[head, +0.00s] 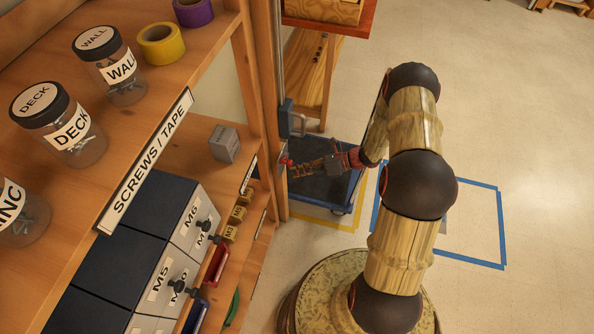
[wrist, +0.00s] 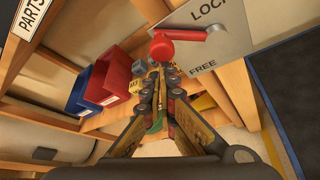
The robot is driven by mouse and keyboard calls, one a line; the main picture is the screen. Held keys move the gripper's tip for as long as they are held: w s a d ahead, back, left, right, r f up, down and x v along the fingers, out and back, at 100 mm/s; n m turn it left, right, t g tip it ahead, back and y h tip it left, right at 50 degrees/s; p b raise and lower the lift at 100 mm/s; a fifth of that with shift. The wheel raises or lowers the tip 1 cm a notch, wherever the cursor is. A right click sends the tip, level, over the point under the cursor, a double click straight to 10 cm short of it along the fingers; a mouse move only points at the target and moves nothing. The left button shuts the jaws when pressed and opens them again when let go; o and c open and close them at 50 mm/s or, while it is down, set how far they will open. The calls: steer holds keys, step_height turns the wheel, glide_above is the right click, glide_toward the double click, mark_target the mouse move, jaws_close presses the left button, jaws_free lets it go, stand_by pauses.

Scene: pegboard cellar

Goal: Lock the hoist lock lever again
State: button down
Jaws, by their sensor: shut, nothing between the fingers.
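The hoist lock lever is red with a round knob (wrist: 162,48). The plate is marked "LOCK", partly cut off, above and "FREE" below; the lever lies between the words. In the head view the red knob (head: 286,162) shows small beside the wooden post. My gripper (wrist: 158,74) is shut and empty, its fingertips just below the knob in the wrist view. I cannot tell whether they touch it. It also shows in the head view (head: 297,169).
A wooden shelf (head: 165,60) with jars, tape and drawers fills the left. A blue-edged trolley (head: 330,190) stands on the floor under my gripper. Red and blue bins (wrist: 112,82) lie behind my fingers. The floor at right is open, with blue tape (head: 470,262) marked on it.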

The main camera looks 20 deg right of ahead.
steer(key=w+d+r+m+g+y+p, duration=0.1)
steer(key=w+d+r+m+p, duration=0.1)
steer(key=w+r+p, duration=0.1)
steer(key=shift+w+d+r+y, duration=0.4)
steer(key=shift+w+r, duration=0.05)
steer(key=shift+r, duration=0.3)
steer(key=shift+w+d+r, duration=0.1)
steer(key=shift+w, duration=0.05)
stand_by(0.5)
steer(key=s+d+p, duration=0.2)
steer(key=s+d, duration=0.3)
steer(key=d, duration=0.3)
steer(key=shift+s+m, duration=0.15)
steer(key=shift+m, duration=0.15)
steer(key=shift+a, duration=0.1)
stand_by(0.5)
